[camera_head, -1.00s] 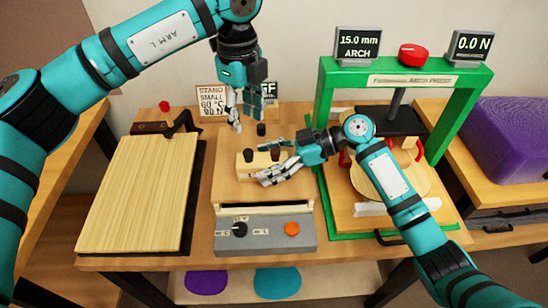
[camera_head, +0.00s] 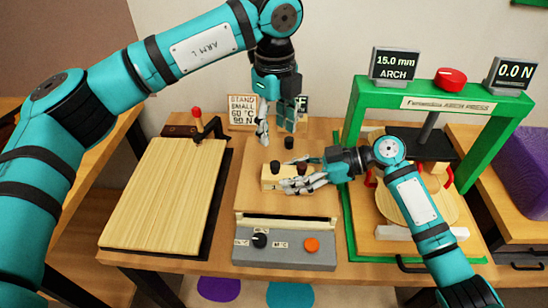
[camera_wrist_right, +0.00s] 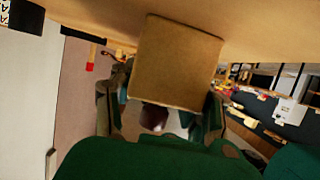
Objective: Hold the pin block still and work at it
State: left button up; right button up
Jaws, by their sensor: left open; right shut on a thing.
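The pin block (camera_head: 270,183) is a small pale wooden block with dark pegs on top, on the wooden board in the middle of the bench. My right gripper (camera_head: 300,183) is shut on the pin block at its right front side. In the right wrist view the block's square end (camera_wrist_right: 178,62) shows between my fingers. My left gripper (camera_head: 276,125) is open and points down above the board, behind the block and apart from it. A short black peg (camera_head: 289,143) stands on the board near its fingertips.
A grey control box (camera_head: 285,256) with a black knob and orange button lies in front. A pale ribbed panel (camera_head: 165,195) is at left. A green arch press (camera_head: 353,150) stands at right, displays on top. Signs (camera_head: 242,108) stand behind.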

aim_at(274, 163)
pick_arm(q)
jog(key=s+a+r+m+t+h, duration=0.1)
jog(key=a+m+h, duration=0.1)
jog(key=m, duration=1.1)
jog(key=a+m+h, duration=0.2)
jog(key=a+m, duration=0.1)
jog(key=m, duration=0.9)
jog(key=x, duration=1.1)
jog(key=shift+d+f, duration=0.25)
jog(key=shift+d, duration=0.15)
grip_shut()
